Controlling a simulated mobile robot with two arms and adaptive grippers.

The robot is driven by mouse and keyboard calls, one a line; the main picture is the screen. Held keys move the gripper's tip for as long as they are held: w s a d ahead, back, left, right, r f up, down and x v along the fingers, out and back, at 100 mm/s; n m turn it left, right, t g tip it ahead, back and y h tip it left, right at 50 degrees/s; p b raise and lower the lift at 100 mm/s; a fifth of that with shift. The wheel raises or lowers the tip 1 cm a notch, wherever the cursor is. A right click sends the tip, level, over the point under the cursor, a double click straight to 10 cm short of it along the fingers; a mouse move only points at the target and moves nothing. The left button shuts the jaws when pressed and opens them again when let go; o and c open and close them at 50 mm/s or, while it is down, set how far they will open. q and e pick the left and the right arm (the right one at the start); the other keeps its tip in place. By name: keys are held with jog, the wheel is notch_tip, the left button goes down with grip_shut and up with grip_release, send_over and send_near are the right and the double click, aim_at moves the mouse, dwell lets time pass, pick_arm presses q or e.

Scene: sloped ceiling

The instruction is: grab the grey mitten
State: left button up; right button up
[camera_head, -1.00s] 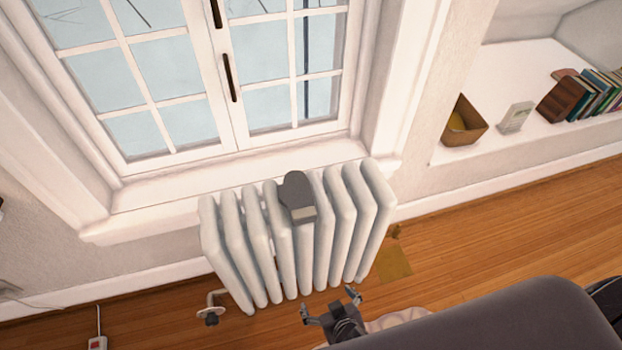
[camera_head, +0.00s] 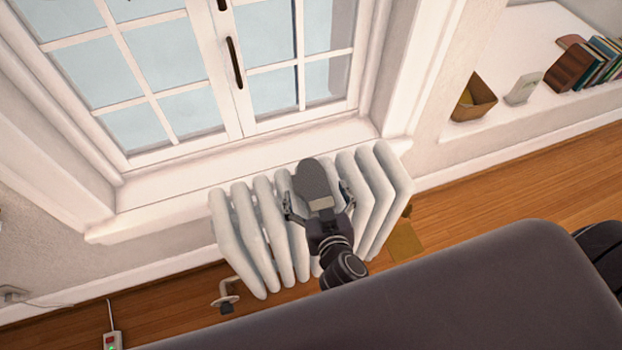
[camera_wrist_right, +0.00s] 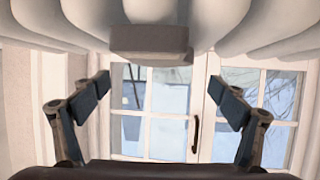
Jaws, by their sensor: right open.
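The grey mitten (camera_head: 314,177) lies over the top of the white radiator (camera_head: 378,205) under the window, its rounded end toward the window. Its paler cuff faces my right gripper (camera_head: 318,203). That gripper is open, with one finger to each side of the cuff in the head view. In the right wrist view, the mitten's cuff end (camera_wrist_right: 150,40) shows near the top, ahead of the spread fingers (camera_wrist_right: 160,97), with nothing between them. I cannot tell whether a finger touches the mitten. My left gripper is in neither view.
The window sill (camera_head: 165,205) runs behind the radiator, and a valve (camera_head: 226,295) sticks out at its lower left. A niche at right holds a wooden box (camera_head: 474,98), a small white device (camera_head: 523,88) and several books (camera_head: 600,62). A power strip (camera_head: 112,341) lies at lower left.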

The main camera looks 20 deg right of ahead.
aim_at(311, 182)
jog(key=shift+w, duration=0.35)
jog(key=shift+w+d+f, duration=0.1)
jog(key=shift+w+f, duration=0.6)
jog(key=shift+w, duration=0.15)
jog(key=shift+x, duration=1.1)
jog(key=shift+w+f+p, duration=0.3)
jog(key=shift+w+f, duration=0.15)
jog(key=shift+w, duration=0.15)
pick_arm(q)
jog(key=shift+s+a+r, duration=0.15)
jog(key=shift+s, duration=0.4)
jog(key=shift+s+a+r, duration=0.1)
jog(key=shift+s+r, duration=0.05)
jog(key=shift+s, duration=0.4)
pick_arm(e)
jog(key=c, duration=1.2)
